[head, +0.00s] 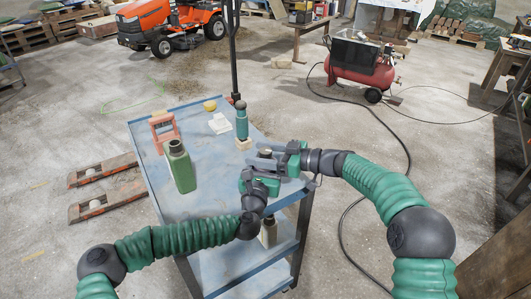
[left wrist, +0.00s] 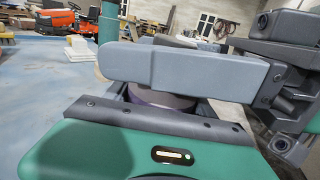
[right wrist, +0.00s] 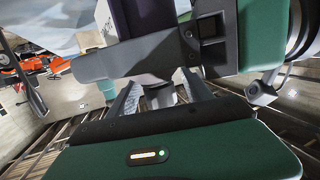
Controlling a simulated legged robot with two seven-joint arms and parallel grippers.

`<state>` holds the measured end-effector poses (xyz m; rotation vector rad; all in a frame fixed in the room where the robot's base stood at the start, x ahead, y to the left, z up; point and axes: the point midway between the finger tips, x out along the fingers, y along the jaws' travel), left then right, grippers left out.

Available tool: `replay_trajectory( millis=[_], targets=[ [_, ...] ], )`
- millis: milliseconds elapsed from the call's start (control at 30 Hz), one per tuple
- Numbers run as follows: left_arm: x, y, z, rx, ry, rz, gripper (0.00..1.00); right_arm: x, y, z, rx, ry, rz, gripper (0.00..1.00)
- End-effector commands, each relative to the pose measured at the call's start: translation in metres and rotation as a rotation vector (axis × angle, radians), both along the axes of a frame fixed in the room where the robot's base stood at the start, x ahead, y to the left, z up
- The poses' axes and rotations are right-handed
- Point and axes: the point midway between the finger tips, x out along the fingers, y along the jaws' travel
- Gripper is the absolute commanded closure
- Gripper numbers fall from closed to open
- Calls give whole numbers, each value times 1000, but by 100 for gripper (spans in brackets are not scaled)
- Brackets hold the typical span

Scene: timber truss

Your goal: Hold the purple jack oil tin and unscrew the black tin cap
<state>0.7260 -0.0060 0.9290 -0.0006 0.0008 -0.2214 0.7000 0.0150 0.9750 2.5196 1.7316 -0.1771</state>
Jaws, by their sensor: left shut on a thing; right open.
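The purple jack oil tin is mostly hidden by my grippers in the head view. In the left wrist view a purple and pale part of the tin (left wrist: 165,98) shows between the fingers of my left gripper (head: 258,178), which is shut on it. In the right wrist view a dark purple side of the tin (right wrist: 130,22) shows behind a finger. My right gripper (head: 276,160) is open, close beside the tin's top and just above the left gripper. A dark spot between the grippers may be the black cap (head: 265,154); I cannot tell if a finger touches it.
The cart's left front top is clear. A dark post (head: 234,60) stands behind.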

Motion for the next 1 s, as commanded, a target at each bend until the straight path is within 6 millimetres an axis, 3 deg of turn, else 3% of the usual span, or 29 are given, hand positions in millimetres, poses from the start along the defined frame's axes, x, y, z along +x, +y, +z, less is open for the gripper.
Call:
replay_trajectory(
  millis=[500,1000],
  targets=[
    [0,0,0,0,0,0,100,-37,-101,14,-1,1,-3,41],
    [0,0,0,0,-1,0,100,-40,-109,15,0,1,-2,40]
  ],
)
